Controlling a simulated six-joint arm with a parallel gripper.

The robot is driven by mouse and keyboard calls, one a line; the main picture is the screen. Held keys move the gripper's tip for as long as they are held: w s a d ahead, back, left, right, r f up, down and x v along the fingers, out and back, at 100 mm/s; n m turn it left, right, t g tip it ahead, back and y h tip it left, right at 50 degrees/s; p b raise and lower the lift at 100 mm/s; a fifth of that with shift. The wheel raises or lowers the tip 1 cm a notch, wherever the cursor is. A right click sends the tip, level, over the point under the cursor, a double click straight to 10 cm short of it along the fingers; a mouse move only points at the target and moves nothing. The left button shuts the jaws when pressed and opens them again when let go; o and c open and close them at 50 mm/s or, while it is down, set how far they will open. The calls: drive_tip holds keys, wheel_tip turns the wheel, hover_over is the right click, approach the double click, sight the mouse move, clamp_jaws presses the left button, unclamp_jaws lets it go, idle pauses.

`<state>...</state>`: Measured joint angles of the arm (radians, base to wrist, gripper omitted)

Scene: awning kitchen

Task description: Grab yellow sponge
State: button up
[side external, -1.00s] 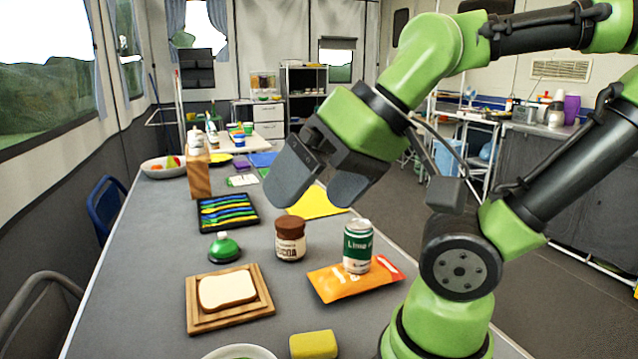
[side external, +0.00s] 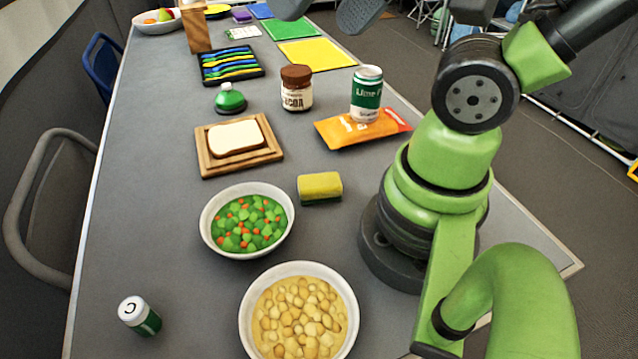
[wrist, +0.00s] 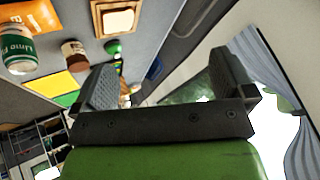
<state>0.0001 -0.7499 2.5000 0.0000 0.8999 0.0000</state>
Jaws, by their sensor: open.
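A yellow sponge (side external: 320,186) with a green underside lies flat on the grey table, between the bowl of peas and carrots and my arm's base. It does not show in the wrist view. My gripper (wrist: 168,85) is open and empty, its two dark fingers wide apart in the wrist view. In the side external view only the fingers' lower ends (side external: 328,10) show at the top edge, far up the picture from the sponge. The rest of the gripper is cut off there.
A bowl of peas and carrots (side external: 206,232) stands just left of the sponge, and a bowl of chickpeas (side external: 246,318) below it. A bread board (side external: 212,168), cocoa jar (side external: 296,90), green bottle (side external: 230,98) and lime can (side external: 366,92) on an orange packet (side external: 335,133) stand beyond.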

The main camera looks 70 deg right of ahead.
idle(0.4)
drive_tip(key=c, duration=0.4)
drive_tip(key=shift+o, duration=0.2)
drive_tip(key=n+g+h, duration=0.2)
drive_tip(key=n+g, duration=0.5)
drive_tip(key=n, duration=0.3)
hover_over(320, 181)
drive_tip(key=f, duration=2)
drive_tip(key=shift+w+d+f, duration=0.1)
drive_tip(key=shift+d+f, duration=0.05)
drive_tip(key=shift+d, duration=0.05)
drive_tip(key=shift+f+n, duration=0.3)
drive_tip(key=shift+f, duration=0.4)
drive_tip(key=shift+a+f, duration=0.15)
drive_tip(key=shift+f, duration=4.2)
